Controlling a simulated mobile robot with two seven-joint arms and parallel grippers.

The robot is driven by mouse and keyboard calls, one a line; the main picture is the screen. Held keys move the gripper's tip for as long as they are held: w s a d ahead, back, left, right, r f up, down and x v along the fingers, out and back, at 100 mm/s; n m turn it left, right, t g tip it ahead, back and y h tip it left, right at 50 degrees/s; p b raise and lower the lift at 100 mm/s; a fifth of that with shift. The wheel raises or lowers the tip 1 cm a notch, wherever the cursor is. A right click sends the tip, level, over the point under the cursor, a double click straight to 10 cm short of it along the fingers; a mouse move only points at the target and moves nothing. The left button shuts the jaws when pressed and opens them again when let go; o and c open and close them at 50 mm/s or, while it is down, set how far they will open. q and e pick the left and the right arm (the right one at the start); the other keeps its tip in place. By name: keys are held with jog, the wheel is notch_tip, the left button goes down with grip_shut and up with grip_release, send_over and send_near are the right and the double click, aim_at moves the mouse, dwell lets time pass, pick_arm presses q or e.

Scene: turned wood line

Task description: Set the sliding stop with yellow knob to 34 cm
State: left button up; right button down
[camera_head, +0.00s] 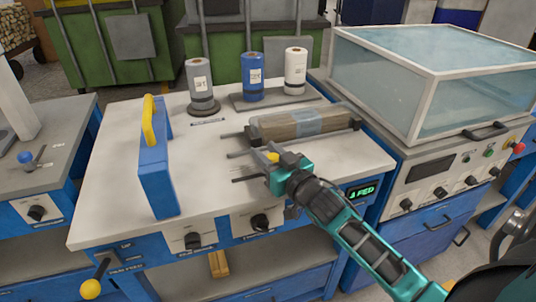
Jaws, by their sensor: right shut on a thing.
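The sliding stop's yellow knob (272,157) shows as a small patch at the fingertips of my right gripper (277,163). My teal right gripper reaches in from the lower right and is shut on the knob. The stop's body is mostly hidden by the gripper. Thin grey bars (246,180) stick out to the left of it. No centimetre scale can be read here. A small display with green characters (361,191) sits on the bench front, too small to read surely. My left gripper is not in view.
A blue upright plate with a yellow handle (158,165) stands on the bench left of the gripper. Behind the gripper lies a wrapped bundle (300,123). Grey, blue and white rolls stand at the back. A clear-covered machine (440,75) is at right.

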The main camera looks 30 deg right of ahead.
aim_at(234, 175)
jog(key=shift+a+f, duration=0.1)
jog(key=shift+f, duration=0.05)
jog(key=a, duration=0.2)
jog(key=w+a, duration=0.1)
jog(key=a, duration=0.2)
jog(key=a+p, duration=0.1)
jog(key=a, duration=0.2)
jog(key=shift+w+f, duration=0.1)
jog(key=shift+w, duration=0.3)
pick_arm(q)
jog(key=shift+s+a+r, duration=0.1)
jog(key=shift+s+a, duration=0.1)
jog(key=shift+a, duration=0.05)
pick_arm(e)
jog(key=shift+f, duration=0.1)
